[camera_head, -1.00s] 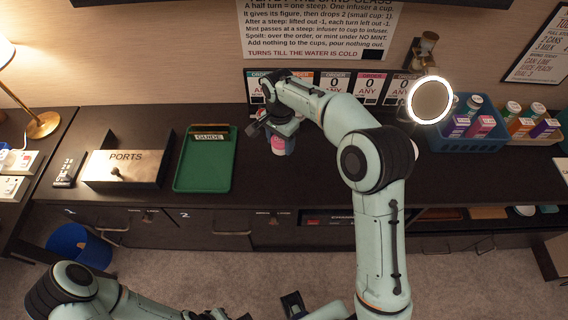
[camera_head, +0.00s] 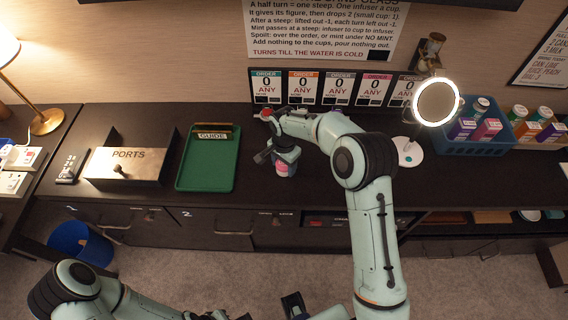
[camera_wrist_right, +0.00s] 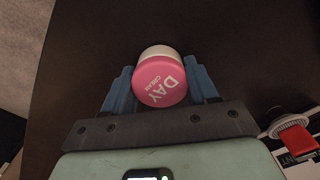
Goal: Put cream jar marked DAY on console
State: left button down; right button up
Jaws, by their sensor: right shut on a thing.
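The cream jar marked DAY is a pink-and-white round jar (camera_wrist_right: 162,80), its pink lid with white lettering facing the wrist camera. In the head view the jar (camera_head: 281,169) is over the front part of the dark console top (camera_head: 330,195). My right gripper (camera_wrist_right: 160,88) is shut on the jar, a blue finger on each side; in the head view it (camera_head: 283,160) points down at the console. I cannot tell whether the jar touches the top.
A green tray (camera_head: 205,172) and a box marked PORTS (camera_head: 125,166) lie left of the jar. A lit round mirror (camera_head: 436,102) and a blue crate of boxes (camera_head: 470,142) stand to the right. Order cards (camera_head: 302,88) line the back. The console front beside the jar is clear.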

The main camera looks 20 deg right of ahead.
jog(key=shift+f, duration=0.2)
jog(key=o, duration=1.1)
jog(key=shift+r, duration=0.2)
jog(key=shift+r, duration=0.3)
notch_tip(320, 180, up, 12)
jog(key=shift+f+p, duration=0.25)
jog(key=shift+p, duration=0.2)
